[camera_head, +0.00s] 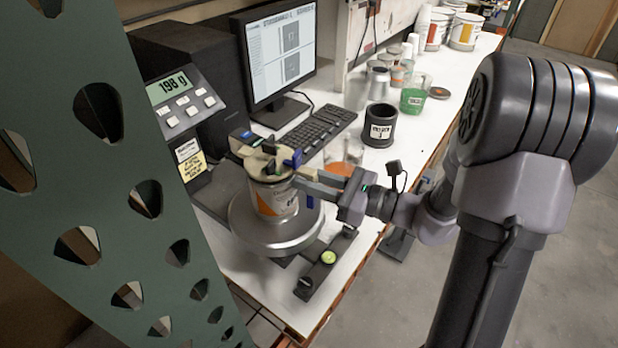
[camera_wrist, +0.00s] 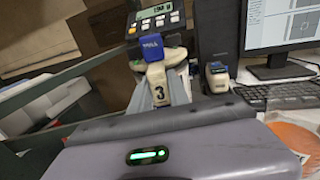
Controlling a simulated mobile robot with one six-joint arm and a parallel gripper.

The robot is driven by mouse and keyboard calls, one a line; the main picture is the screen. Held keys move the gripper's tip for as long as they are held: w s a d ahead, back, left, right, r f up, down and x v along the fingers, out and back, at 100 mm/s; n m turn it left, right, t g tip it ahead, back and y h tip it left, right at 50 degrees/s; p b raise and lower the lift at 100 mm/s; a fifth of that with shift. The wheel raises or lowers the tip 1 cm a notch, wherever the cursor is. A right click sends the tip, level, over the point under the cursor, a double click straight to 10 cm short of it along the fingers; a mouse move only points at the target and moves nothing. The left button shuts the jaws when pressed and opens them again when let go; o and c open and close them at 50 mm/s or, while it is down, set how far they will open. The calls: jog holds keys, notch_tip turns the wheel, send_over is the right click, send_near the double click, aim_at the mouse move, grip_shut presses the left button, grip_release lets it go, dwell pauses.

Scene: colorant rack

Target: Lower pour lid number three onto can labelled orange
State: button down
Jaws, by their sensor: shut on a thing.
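The can with an orange label (camera_head: 275,199) stands upright on the round metal scale pan. The beige pour lid (camera_head: 262,163), with blue and green parts, is at the can's top. I cannot tell whether it is seated or slightly above the rim. In the wrist view the lid (camera_wrist: 157,76) shows a black number 3 and a blue tab. My gripper (camera_head: 304,182) reaches in from the right and is shut on the pour lid; in the wrist view its fingers (camera_wrist: 160,95) flank the numbered part. The can is hidden in the wrist view.
The scale pan (camera_head: 245,232) sits below a display (camera_head: 172,84) reading 198 g. A monitor (camera_head: 283,48) and keyboard (camera_head: 318,128) stand behind. A green perforated upright (camera_head: 95,180) fills the left.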

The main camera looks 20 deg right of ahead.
jog(key=shift+f+b, duration=0.3)
jog(key=shift+b, duration=0.05)
dwell(0.3)
jog(key=shift+f, duration=0.25)
jog(key=c, duration=1.2)
grip_release()
jog(key=shift+o, duration=0.2)
jog(key=p+v, duration=0.2)
jog(key=v, duration=1.5)
jog(key=shift+s+d, duration=0.15)
jog(key=shift+s, duration=0.05)
